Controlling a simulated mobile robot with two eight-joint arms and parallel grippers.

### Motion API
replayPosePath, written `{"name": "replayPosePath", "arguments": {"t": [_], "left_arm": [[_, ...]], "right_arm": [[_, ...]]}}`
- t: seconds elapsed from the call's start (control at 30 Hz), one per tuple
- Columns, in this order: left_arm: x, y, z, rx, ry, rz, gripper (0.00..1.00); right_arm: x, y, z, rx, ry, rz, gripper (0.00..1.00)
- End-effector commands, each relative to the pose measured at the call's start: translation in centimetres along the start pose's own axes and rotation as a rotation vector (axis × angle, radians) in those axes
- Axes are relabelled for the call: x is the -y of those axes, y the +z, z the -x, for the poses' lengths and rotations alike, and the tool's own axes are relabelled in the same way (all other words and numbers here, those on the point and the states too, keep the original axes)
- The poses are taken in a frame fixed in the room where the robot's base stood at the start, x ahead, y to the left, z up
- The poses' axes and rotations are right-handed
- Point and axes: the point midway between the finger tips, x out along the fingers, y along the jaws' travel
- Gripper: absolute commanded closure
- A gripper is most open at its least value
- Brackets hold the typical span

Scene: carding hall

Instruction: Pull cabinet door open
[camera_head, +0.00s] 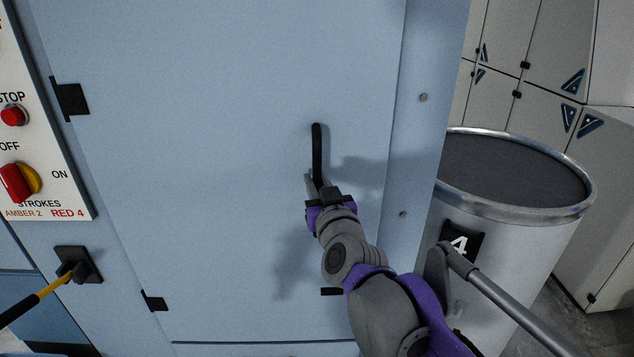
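The cabinet door (220,130) is a light blue panel, flush in its frame, with black hinges (71,99) along its left side. A black vertical bar handle (317,148) sits near its right edge. My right gripper (314,185) is at the lower end of the handle, its fingertips around or beside it. The fingers and the handle's lower part overlap, so I cannot tell whether they are closed on it. My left gripper does not show.
A control panel (75,205) with a red button and a red-yellow switch is at the left. Below it a yellow-and-black rod (45,292) meets a black bracket (78,265). A grey drum (500,250) marked 4 stands right of the cabinet, close to my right arm. White cabinets (530,60) stand behind.

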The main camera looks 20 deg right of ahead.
Motion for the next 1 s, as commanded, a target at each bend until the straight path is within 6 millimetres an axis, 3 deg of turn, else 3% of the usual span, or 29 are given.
{"name": "replayPosePath", "arguments": {"t": [0.03, 0.1, 1.0], "left_arm": [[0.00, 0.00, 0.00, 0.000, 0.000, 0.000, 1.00], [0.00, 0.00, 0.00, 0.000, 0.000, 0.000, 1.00], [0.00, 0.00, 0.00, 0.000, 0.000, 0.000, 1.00]], "right_arm": [[0.00, 0.00, 0.01, 0.000, 0.000, 0.000, 0.89], [0.00, 0.00, 0.01, 0.000, 0.000, 0.000, 1.00], [0.00, -0.01, 0.02, 0.000, 0.000, 0.000, 1.00]]}}
